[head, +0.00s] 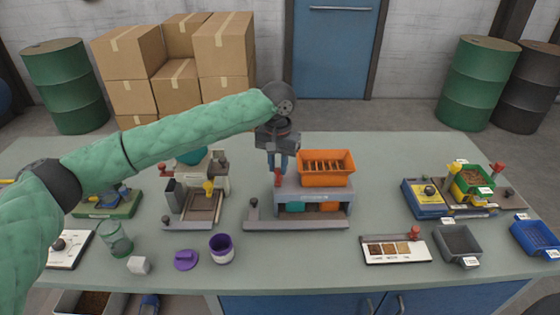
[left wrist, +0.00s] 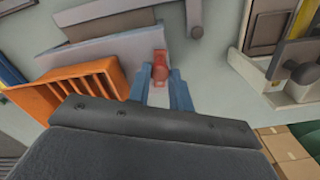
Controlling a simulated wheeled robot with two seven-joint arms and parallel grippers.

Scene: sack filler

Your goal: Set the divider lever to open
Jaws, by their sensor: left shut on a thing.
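The divider (head: 312,194) stands mid-table, a grey housing with an orange slotted hopper (head: 326,180) on top. Teal and orange parts show in its front opening. Its red lever (head: 277,182) is at the housing's left end. My left gripper (head: 278,165) points down over it, blue fingers closed on the red lever. In the left wrist view the red lever (left wrist: 160,69) sits between the two blue fingertips, and the orange hopper (left wrist: 75,85) is beside them. The fingers partly hide the lever, and I cannot tell its setting. My right gripper is out of view.
Left of the divider stands a beige machine (head: 205,185) with a yellow knob. A sample board (head: 395,249), grey bin (head: 458,244) and blue bin (head: 536,239) are at right. The table's front middle is clear.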

